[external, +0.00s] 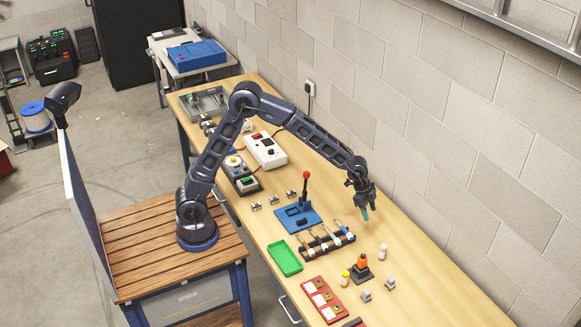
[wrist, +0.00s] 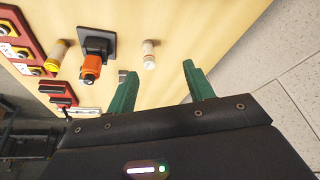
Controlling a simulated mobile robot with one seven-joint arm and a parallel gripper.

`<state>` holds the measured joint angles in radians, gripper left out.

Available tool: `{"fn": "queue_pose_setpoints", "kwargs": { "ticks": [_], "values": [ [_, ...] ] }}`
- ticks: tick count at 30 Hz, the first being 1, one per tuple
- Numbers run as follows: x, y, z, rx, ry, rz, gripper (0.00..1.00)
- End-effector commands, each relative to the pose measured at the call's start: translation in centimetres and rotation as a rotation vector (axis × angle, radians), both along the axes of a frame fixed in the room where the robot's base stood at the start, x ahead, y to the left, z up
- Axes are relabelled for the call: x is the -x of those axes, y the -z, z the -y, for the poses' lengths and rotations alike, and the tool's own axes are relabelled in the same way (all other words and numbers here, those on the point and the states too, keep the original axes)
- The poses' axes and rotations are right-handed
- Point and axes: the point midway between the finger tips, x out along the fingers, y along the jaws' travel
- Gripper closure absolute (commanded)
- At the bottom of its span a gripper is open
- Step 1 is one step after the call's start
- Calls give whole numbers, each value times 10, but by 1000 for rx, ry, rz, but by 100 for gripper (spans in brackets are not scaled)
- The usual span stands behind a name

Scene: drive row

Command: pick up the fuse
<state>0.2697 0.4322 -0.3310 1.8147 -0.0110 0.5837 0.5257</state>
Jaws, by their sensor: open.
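A small white cylinder with tan ends (external: 382,251), which looks like the fuse, stands on the workbench right of the orange-and-black device. It also shows in the wrist view (wrist: 149,54), beyond the fingertips and between their lines. A similar cylinder with a yellow end (external: 345,278) stands left of the orange device; it also shows in the wrist view (wrist: 57,55). Which of the two the task means, I cannot tell for sure. My gripper (external: 367,212) is open and empty above the bench, with green fingers apart in the wrist view (wrist: 159,70). It touches neither cylinder.
The orange-and-black device (external: 361,267) stands close between the cylinders. Red panels (external: 323,299), small grey blocks (external: 366,295), a green tray (external: 285,258) and a rack of tools (external: 322,242) are nearby. The block wall (external: 480,180) runs along the bench's far edge.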

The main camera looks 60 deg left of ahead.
Motion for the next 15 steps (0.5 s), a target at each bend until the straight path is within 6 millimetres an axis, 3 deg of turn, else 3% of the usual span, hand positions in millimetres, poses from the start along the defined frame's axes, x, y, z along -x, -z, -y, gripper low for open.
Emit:
{"fn": "queue_pose_setpoints", "kwargs": {
  "ticks": [1,6,15],
  "values": [
    [-4,14,15,7,23,-8,48],
    [-12,46,52,32,84,-16,48],
    [-16,69,75,46,118,-18,48]
  ]
}}
